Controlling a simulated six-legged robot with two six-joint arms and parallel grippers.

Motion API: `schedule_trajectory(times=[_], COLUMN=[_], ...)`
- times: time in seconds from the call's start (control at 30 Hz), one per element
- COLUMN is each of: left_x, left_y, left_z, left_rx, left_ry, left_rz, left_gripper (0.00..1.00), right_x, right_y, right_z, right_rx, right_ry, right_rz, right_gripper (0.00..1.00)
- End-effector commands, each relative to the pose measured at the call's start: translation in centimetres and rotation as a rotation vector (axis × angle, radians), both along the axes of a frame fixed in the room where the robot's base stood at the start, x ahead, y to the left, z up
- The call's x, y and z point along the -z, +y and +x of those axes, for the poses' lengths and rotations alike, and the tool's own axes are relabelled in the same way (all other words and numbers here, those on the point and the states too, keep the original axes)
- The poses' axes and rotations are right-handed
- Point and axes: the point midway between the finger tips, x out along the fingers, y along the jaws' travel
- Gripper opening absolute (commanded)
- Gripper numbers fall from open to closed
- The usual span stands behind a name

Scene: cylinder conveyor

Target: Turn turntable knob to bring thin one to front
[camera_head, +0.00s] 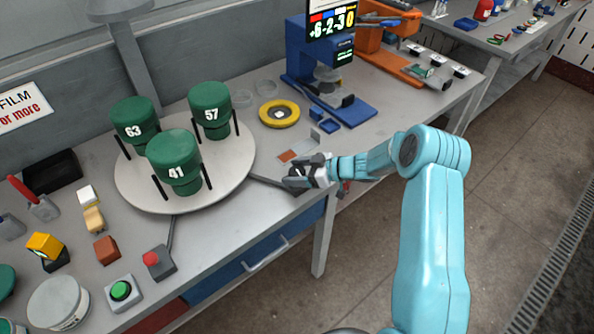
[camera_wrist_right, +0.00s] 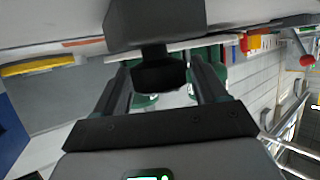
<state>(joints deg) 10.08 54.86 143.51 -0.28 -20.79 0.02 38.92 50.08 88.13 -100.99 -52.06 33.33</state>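A round pale turntable (camera_head: 222,184) carries three green capped cylinders between thin black posts. Cylinder 41 (camera_head: 175,163) is at the front, 63 (camera_head: 134,122) at the back left, 57 (camera_head: 210,112) at the back right. I cannot tell which is thinnest. My right gripper (camera_head: 298,176) is at the bench's front edge, right of the turntable. In the right wrist view, a black knob (camera_wrist_right: 158,76) on a stem lies between the right fingers (camera_wrist_right: 160,88); it nearly fills the gap, and contact is unclear. My left gripper is out of view.
A yellow ring (camera_head: 279,113) and a blue instrument (camera_head: 312,60) with a display stand behind my right gripper. A red-button box (camera_head: 158,262) and a green-button box (camera_head: 123,293) are at the front left. Floor in front of the bench is clear.

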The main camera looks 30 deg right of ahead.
Motion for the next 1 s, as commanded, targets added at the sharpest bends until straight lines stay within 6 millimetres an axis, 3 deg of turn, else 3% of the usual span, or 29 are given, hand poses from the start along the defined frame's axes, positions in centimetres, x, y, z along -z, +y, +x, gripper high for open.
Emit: schedule_trajectory(times=[0.03,0.1,0.13,1.0], left_x=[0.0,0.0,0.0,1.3], left_y=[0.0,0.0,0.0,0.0], left_z=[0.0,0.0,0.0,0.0], left_rx=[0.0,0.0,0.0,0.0], left_ry=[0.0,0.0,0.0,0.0], left_rz=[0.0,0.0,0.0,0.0], left_gripper=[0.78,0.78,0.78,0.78], right_x=[0.0,0.0,0.0,-0.1], right_y=[0.0,0.0,0.0,-0.1], right_z=[0.0,0.0,0.0,0.0], right_rx=[0.0,0.0,0.0,-0.165], right_ry=[0.0,0.0,0.0,-0.003], right_rz=[0.0,0.0,0.0,0.0], right_gripper=[0.53,0.3,0.27,0.28])
